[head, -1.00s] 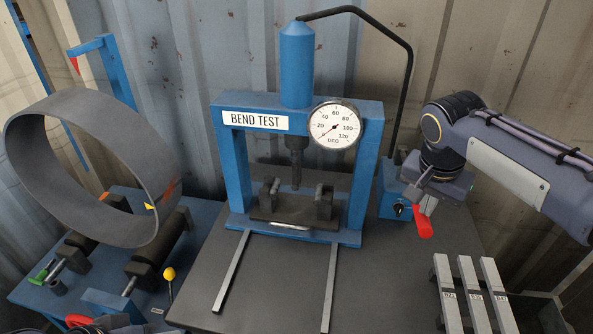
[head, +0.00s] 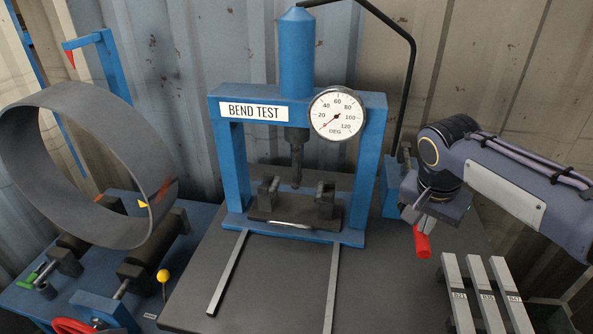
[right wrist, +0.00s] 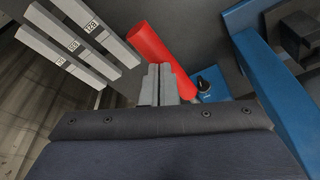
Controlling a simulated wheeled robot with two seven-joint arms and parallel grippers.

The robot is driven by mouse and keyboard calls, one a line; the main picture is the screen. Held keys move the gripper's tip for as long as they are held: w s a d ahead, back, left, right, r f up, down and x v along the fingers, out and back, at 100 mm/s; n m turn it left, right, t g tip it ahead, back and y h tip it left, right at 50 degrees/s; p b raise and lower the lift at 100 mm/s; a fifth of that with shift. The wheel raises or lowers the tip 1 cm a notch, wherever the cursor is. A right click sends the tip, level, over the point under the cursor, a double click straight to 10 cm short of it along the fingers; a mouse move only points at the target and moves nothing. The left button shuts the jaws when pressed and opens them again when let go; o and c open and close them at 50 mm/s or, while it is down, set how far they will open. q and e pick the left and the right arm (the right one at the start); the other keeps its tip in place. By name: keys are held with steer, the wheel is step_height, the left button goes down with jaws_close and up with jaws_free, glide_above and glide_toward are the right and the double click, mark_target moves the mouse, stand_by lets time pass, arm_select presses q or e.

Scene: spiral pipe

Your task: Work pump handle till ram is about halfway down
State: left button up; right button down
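The blue press marked BEND TEST (head: 373,150) stands on the dark table. Its ram (head: 296,165) hangs from the crossbeam, its tip near the tops of the two dark supports (head: 325,200). The dial gauge (head: 337,114) has its needle at the low end. The pump's red handle (head: 422,243) points down toward the front. My right gripper (head: 420,218) is at the handle's upper part. In the right wrist view its fingers (right wrist: 160,85) look together, in front of the red handle (right wrist: 155,50) and overlapping it; contact is not clear. My left gripper is not in view.
Several grey labelled bars (head: 483,290) lie at the right front, close to the handle. Two long rails (head: 228,275) run forward from the press. A large grey ring (head: 80,165) sits on a blue roller stand at the left. A corrugated wall is behind.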

step_height(320, 180, up, 16)
steer(key=w+p, duration=0.2)
steer(key=p, duration=1.3)
steer(key=shift+w+d+r, duration=0.2)
steer(key=shift+w+d, duration=0.1)
steer(key=shift+d, duration=0.05)
steer(key=shift+f, duration=0.1)
steer(key=f+b, duration=0.3)
steer(key=s+f+b, duration=0.1)
steer(key=f+b, duration=0.2)
steer(key=s+f+b, duration=0.1)
steer(key=f+b, duration=0.1)
steer(key=f, duration=0.1)
steer(key=shift+s+a+f+b, duration=0.15)
steer(key=shift+a+f+b, duration=0.15)
steer(key=shift+f+b, duration=0.1)
steer(key=shift+f, duration=0.1)
